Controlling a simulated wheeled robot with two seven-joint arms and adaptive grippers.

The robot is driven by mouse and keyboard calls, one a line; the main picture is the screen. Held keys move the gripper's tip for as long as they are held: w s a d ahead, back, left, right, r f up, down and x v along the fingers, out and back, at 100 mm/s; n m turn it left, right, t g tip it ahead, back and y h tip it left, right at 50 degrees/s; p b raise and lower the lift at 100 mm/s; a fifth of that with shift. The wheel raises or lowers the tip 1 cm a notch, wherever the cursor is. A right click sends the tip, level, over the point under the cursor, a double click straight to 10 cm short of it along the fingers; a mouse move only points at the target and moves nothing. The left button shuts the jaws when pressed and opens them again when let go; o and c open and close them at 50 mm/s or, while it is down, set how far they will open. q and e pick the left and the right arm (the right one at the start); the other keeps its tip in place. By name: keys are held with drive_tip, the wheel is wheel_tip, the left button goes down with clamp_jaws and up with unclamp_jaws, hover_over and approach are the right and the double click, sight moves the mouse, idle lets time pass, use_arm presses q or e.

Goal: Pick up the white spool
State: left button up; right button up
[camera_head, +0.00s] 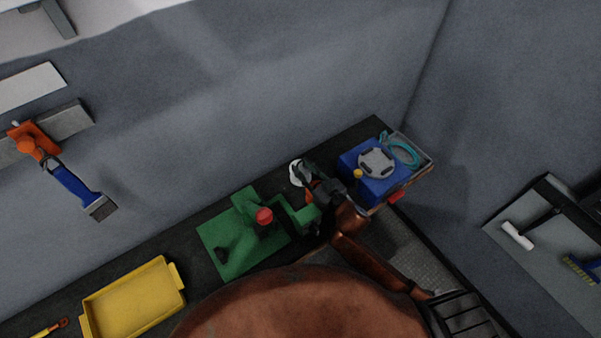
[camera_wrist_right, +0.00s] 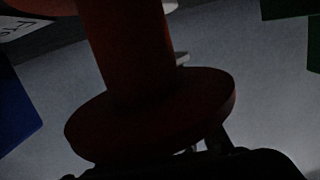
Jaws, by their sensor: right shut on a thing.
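In the head view a small orange-red part (camera_head: 309,196) shows just beside the gripper. My left gripper is in neither view.
A green machine with a red knob (camera_head: 264,215) stands left of my right gripper. A blue box (camera_head: 358,182) and a tray with a teal coil (camera_head: 405,154) stand to its right. A yellow tray (camera_head: 132,300) lies farther left. The grey wall rises behind.

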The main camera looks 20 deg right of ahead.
clamp_jaws()
